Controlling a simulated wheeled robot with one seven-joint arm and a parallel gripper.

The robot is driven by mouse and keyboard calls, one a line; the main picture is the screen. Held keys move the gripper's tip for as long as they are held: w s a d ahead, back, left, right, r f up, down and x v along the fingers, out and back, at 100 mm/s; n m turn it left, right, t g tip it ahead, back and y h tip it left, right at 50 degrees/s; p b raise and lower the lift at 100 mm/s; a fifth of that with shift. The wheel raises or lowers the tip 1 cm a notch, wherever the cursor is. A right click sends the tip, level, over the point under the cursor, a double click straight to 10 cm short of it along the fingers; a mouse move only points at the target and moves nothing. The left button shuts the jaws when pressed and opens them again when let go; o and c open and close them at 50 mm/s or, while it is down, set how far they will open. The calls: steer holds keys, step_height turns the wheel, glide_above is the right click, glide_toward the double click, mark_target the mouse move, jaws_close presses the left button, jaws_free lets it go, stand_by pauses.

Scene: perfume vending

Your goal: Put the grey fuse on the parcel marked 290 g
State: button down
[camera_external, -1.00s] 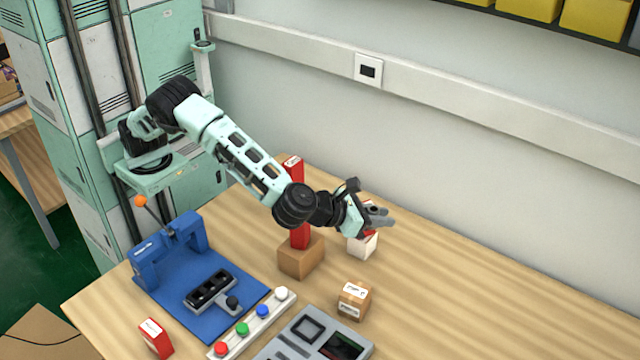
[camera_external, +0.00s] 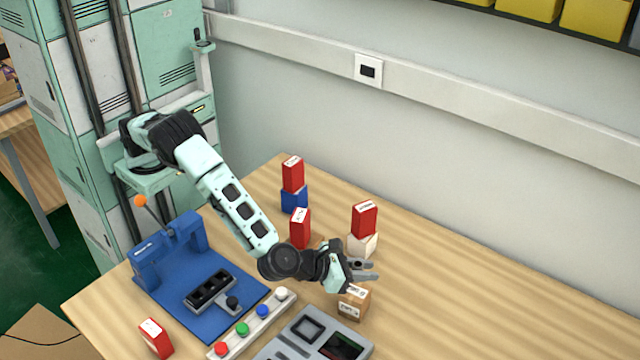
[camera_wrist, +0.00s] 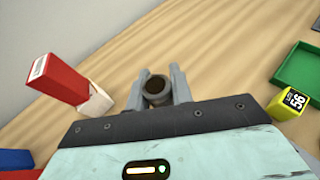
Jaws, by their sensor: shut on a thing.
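My gripper (camera_external: 362,270) is shut on a short grey cylinder with a dark round end, which looks like the grey fuse (camera_wrist: 157,88); in the external view it is hardly distinguishable between the fingers. The gripper appears just above and behind a small brown parcel (camera_external: 352,304) with white labels, partly covering it. Other boxes that may be parcels are a white one (camera_external: 362,245) and a blue one (camera_external: 294,198), each with a red box on top. I cannot read a 290 g marking on any of them.
Red boxes stand on the white box (camera_external: 364,218), on the blue box (camera_external: 293,174) and near my forearm (camera_external: 300,228). A blue press (camera_external: 170,250), coloured buttons (camera_external: 262,311) and a grey device (camera_external: 318,335) lie in front. The wrist view shows a green tray (camera_wrist: 300,72) and yellow block (camera_wrist: 287,104).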

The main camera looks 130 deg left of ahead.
mark_target(361, 290)
steer(key=shift+f+p, duration=0.3)
steer(key=shift+f, duration=1.8)
steer(key=shift+f, duration=0.2)
steer(key=c, duration=1.2)
jaws_free()
steer(key=shift+c, duration=0.2)
steer(key=shift+r, duration=0.15)
steer(key=shift+s+d+r, duration=0.1)
steer(key=shift+d, duration=0.05)
steer(key=b+v, duration=0.2)
steer(key=v, duration=0.9)
steer(key=shift+s+d, duration=0.2)
steer(key=shift+r, duration=0.1)
